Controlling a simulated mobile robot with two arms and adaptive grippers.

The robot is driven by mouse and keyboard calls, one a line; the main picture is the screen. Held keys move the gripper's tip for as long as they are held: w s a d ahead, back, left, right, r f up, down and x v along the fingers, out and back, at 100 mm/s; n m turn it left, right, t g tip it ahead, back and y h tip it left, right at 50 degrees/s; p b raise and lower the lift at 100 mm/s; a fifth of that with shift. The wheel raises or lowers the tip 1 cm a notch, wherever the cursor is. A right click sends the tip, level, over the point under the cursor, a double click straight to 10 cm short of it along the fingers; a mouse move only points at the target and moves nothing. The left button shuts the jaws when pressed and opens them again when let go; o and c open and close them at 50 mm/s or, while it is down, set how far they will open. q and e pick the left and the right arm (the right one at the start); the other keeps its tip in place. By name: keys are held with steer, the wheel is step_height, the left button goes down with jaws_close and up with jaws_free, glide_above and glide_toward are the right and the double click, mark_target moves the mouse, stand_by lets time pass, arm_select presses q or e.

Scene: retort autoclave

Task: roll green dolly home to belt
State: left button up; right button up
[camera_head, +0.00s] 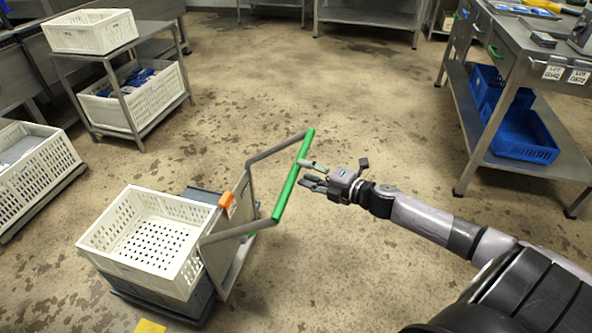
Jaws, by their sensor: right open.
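The green dolly stands on the floor at the lower left of the head view, with a grey frame and a bright green handle bar (294,176). A white perforated crate (150,275) sits on its dark base (185,314) and looks empty inside. An orange piece (227,204) is fixed on the dolly's upright panel. My right gripper (308,174) is open at the right side of the green bar, its fingertips close to it. I cannot tell whether they touch it. My left gripper is not in view. The belt cannot be clearly identified.
A steel rack (118,90) with white crates stands at the upper left, and another white crate (42,180) is at the left edge. A steel table (520,50) with blue bins (522,135) below stands at right. Wet-spotted floor is clear beyond the dolly. A yellow mark (150,326) lies in front.

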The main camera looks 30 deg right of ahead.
mark_target(296, 168)
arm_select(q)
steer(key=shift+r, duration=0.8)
arm_select(e)
steer(key=shift+x, duration=2.2)
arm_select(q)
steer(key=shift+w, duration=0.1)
arm_select(e)
jaws_close()
